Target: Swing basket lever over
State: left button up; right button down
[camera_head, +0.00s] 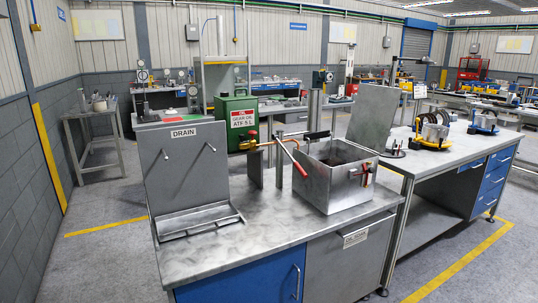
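An open steel tank (335,183) stands on the metal bench, with its lid (372,117) raised upright behind it. A grey lever (288,153) with a red grip at its lower end slants down to the right along the tank's left side. A black bar (317,135) shows above the tank's back left rim; I cannot tell whether it belongs to a basket. The tank's inside is dark and no basket can be made out clearly. A red-handled brass tap (364,174) is on the tank's right-hand front face. Neither of my grippers is in view.
A green oil canister (237,125) and brass pipework (262,144) stand left of the tank. A grey DRAIN panel (185,165) with a tray (198,219) is at the bench's left. The bench top (262,238) in front is clear. Another bench (435,158) stands right.

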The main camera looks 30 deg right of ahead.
aim_at(275, 136)
jog(key=i+j+z, duration=0.15)
jog(key=i, duration=0.3)
jog(key=i+j+z, duration=0.2)
jog(key=i, duration=0.3)
jog(key=i+j+z, duration=0.15)
jog(key=i+j, duration=0.15)
jog(key=i, duration=0.15)
